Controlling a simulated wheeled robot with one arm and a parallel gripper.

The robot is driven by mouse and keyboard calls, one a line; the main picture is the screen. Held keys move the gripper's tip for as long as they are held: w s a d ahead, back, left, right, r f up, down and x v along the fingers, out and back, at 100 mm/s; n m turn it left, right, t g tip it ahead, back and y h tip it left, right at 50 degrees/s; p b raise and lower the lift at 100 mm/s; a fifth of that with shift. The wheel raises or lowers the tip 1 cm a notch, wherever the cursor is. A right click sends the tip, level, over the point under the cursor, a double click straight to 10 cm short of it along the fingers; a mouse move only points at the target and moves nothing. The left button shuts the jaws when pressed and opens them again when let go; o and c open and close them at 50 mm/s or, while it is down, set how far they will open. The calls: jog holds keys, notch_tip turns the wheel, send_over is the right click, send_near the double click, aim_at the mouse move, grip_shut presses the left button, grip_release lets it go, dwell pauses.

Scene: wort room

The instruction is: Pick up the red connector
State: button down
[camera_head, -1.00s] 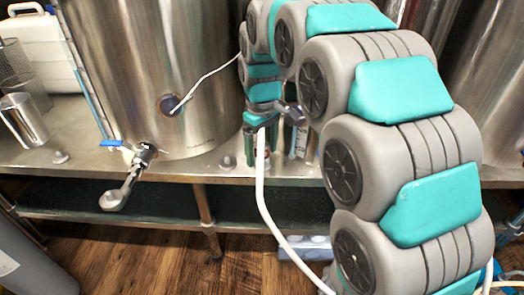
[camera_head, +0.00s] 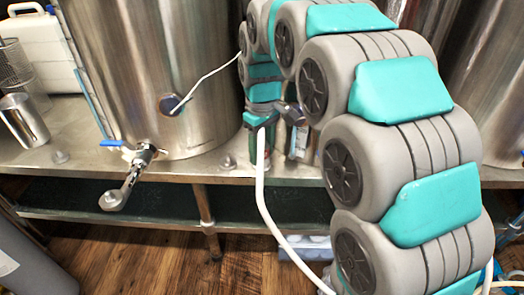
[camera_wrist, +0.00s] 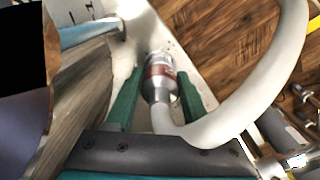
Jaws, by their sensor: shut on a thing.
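The red connector (camera_wrist: 159,84) is a metal cylinder with a reddish band on the end of a thick white hose (camera_wrist: 245,115). In the wrist view it lies between the two green fingers of my gripper (camera_wrist: 160,97), which is shut on it. In the head view my gripper (camera_head: 262,122) points down near the edge of the steel shelf, and the white hose (camera_head: 262,190) hangs from it past the edge. The connector is mostly hidden there by my gripper and the hose.
A steel tank (camera_head: 165,70) with a valve handle (camera_head: 125,185) and a thin white cable (camera_head: 210,75) stands just left of my gripper. A metal cup (camera_head: 22,120) stands at the far left. The wooden floor (camera_head: 130,255) lies below.

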jog(key=shift+r, duration=0.15)
notch_tip(320, 180, up, 10)
jog(key=shift+f, duration=0.1)
dwell(0.6)
